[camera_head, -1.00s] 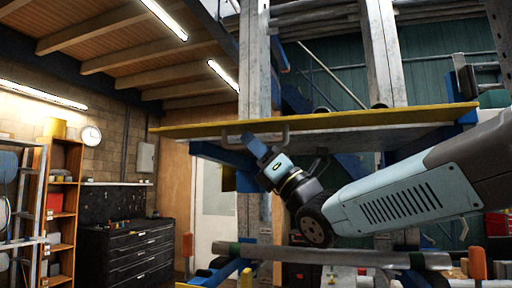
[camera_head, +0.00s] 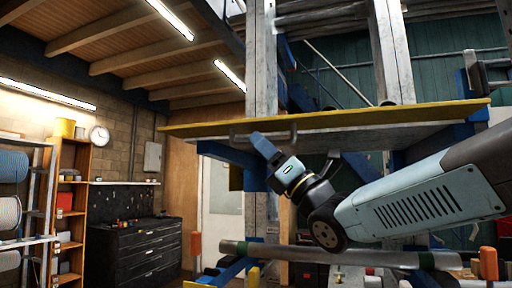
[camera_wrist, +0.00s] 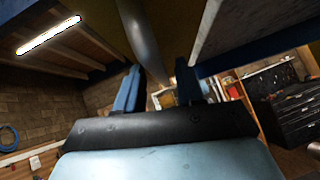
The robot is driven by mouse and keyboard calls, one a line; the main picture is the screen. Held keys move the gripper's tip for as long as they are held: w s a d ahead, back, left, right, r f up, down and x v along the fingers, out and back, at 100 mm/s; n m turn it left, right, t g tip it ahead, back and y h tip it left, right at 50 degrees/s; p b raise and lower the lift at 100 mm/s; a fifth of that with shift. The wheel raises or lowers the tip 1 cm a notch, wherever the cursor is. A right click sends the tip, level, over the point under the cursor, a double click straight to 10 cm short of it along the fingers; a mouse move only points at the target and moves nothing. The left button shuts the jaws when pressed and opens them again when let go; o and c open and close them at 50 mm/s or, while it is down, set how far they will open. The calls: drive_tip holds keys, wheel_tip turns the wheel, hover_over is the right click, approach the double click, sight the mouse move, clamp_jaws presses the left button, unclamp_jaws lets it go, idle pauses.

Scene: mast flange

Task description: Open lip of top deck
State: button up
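The top deck (camera_head: 350,132) is a grey panel with a yellow lip (camera_head: 390,113) along its edge, lying roughly level across the mast. A grey bar handle (camera_head: 294,132) shows at the lip's front side. My gripper (camera_head: 257,139), with blue fingers, points up and left just under the deck by this handle. In the wrist view my gripper (camera_wrist: 160,82) has its two fingers apart. A grey tube (camera_wrist: 142,38), probably the handle, runs down between them, with visible space. I cannot tell whether it touches a finger. The deck's panel (camera_wrist: 245,28) fills the upper right.
Upright steel posts (camera_head: 262,60) stand behind the deck. A horizontal grey pipe (camera_head: 345,256) crosses below my arm, with orange-capped posts (camera_head: 488,264) near it. A black tool chest (camera_head: 135,255) and shelves stand far left. Open air lies left of my gripper.

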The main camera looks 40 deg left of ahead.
drive_tip(key=v, duration=1.3)
drive_tip(key=shift+a, duration=0.1)
